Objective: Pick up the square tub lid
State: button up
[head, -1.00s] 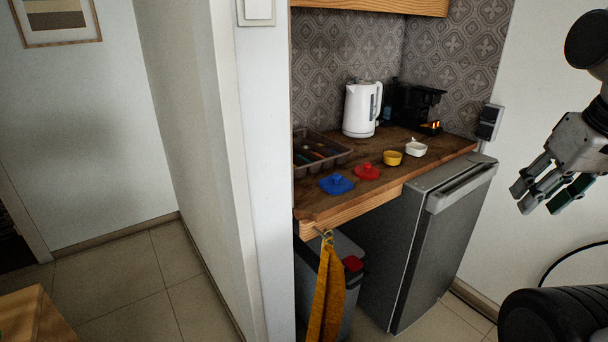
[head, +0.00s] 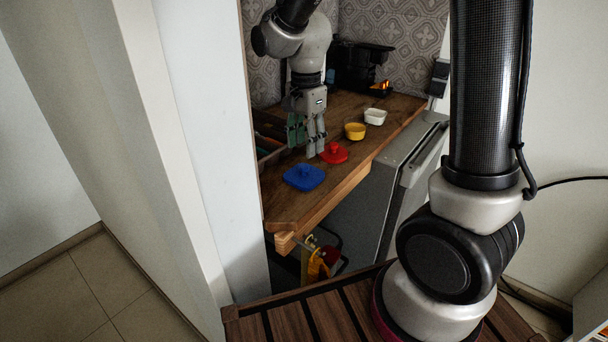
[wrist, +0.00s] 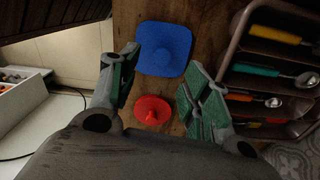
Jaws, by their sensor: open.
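In the wrist view the blue lid (wrist: 163,48) is at the top centre, ahead of and between the fingertips. My gripper (head: 307,150) is over the counter, fingers pointing down, behind the blue lid and left of the red lid.
A yellow round tub (head: 355,131) and a white tub (head: 375,117) stand farther right. A cutlery tray (wrist: 262,75) with several utensils is close to the right finger in the wrist view. A black coffee machine (head: 360,66) stands at the back. A wall borders the counter's left.

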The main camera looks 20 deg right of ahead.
aim_at(304, 166)
notch_tip(304, 166, down, 8)
jog(key=shift+w+a+r, duration=0.1)
jog(key=shift+w+a, duration=0.05)
jog(key=shift+c, duration=0.2)
jog(key=c, duration=0.9)
